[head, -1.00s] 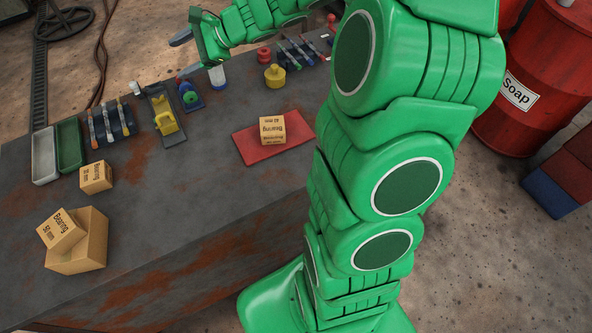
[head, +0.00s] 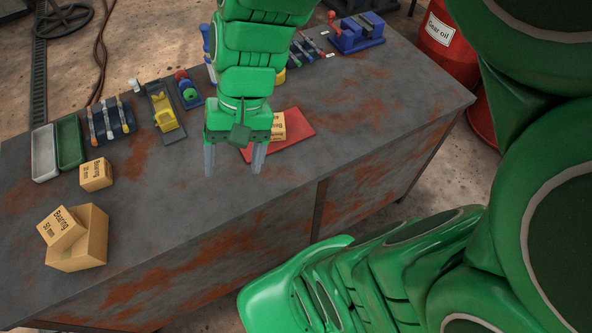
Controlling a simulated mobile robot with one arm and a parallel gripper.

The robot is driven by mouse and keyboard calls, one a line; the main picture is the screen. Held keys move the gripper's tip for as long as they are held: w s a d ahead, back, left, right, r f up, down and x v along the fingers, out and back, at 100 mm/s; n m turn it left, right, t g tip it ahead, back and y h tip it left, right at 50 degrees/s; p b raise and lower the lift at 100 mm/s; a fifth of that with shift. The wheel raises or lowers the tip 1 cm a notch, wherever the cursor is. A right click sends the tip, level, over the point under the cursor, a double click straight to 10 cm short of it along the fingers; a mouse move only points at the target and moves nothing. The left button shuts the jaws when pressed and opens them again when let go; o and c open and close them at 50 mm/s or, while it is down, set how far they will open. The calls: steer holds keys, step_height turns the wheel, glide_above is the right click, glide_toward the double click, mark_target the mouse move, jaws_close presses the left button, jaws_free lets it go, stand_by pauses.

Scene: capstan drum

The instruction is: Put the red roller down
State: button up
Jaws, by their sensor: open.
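A bearing box (head: 278,124) sits on the mat, partly behind my gripper. A yellow fixture (head: 164,112), tool rack (head: 109,119), trays (head: 45,153) and cartons (head: 87,245) stand left. A blue vise (head: 357,33) is at the back. The bench's front middle is clear.

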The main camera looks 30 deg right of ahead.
steer(key=s+d+n+h, duration=0.2)
steer(key=s+d+h, duration=0.1)
steer(key=s+d, duration=0.4)
steer(key=shift+s+d+r+n+h, duration=0.15)
steer(key=shift+s+d+n+h, duration=0.15)
steer(key=shift+s+d+h, duration=0.15)
steer(key=shift+a, duration=0.1)
stand_by(0.6)
